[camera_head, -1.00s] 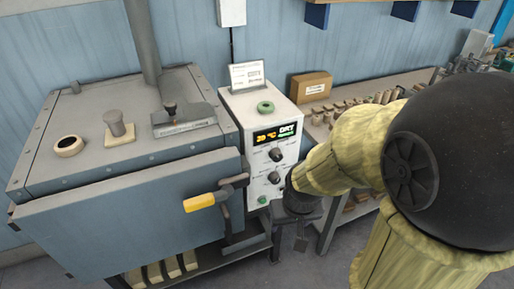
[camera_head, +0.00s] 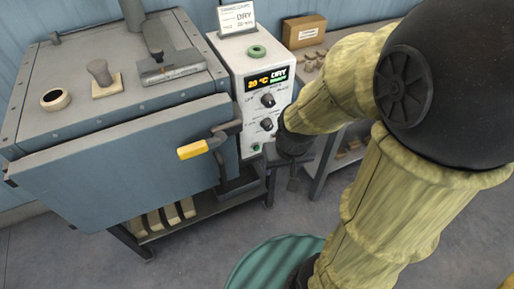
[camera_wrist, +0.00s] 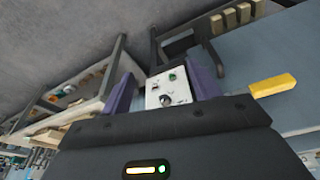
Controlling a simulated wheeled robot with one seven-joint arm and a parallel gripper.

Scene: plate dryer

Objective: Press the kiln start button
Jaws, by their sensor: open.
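The white kiln control box (camera_head: 240,62) stands right of the kiln (camera_head: 120,150). Its front has a lit display reading 20 °C and DRY, two dark knobs and a small green button (camera_head: 256,147) near the bottom. My gripper (camera_head: 283,168) is just right of the panel's lower part, apart from the button as far as I can tell. In the wrist view its two purple fingers (camera_wrist: 163,84) are spread and empty. The panel shows between them, with the green button (camera_wrist: 172,77) and a knob. The contact gap is hard to judge.
The kiln door's yellow handle (camera_head: 200,148) sticks out left of the panel. A green ring (camera_head: 256,51) and a sign card (camera_head: 237,17) are on the box. A bench with a cardboard box (camera_head: 304,31) stands at right. The floor in front is mostly clear.

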